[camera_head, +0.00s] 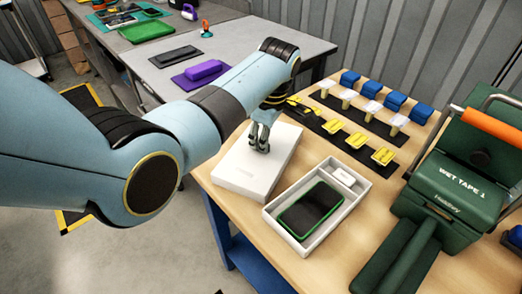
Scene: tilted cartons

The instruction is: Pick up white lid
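The white lid (247,176) is a plain white rectangular box top lying flat near the left edge of the wooden table. My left gripper (260,147) points down over the far part of the lid, with its fingertips at or just above the top face. Its two fingers are close together; whether they touch the lid, and whether they are open or shut, is unclear. An open white box (281,238) stands to the right of the lid, holding a dark phone with a green edge (311,209) and a small white piece (344,177). My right gripper is out of view.
Behind the box, black strips carry yellow pieces (357,140) and white-topped pieces (371,108), with blue blocks (395,101) beyond. A green tape machine (442,188) with an orange handle fills the table's right. A grey table (222,50) stands behind.

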